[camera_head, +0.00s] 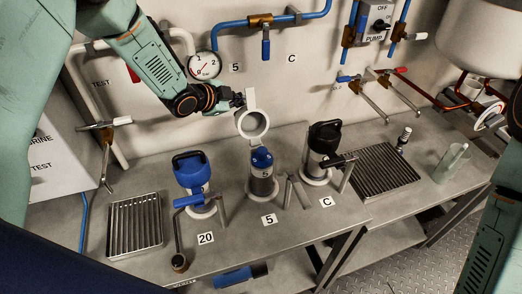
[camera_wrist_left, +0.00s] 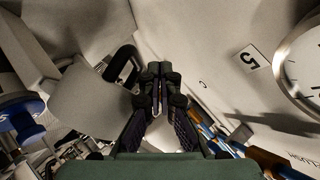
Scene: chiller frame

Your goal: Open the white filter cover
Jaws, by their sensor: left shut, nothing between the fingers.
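The white filter cover (camera_head: 243,133) is a ring with a short tab on top. It stands raised, almost upright, above the filter marked 5 (camera_head: 263,184), whose blue top (camera_head: 261,157) is exposed. My left gripper (camera_head: 240,100) is shut and empty, beside the cover's tab on its left; I cannot tell whether they touch. The left wrist view shows the closed fingers (camera_wrist_left: 158,78) with nothing between them. My right gripper is out of view; only part of the right arm shows at the right edge of the head view.
A blue-topped filter marked 20 (camera_head: 192,170) stands left and a black-topped filter marked C (camera_head: 324,138) right. Drain grates (camera_head: 135,222) lie on the bench. A pressure gauge (camera_head: 205,66) and blue pipes are on the wall close to my left arm. A clear beaker (camera_head: 451,163) stands far right.

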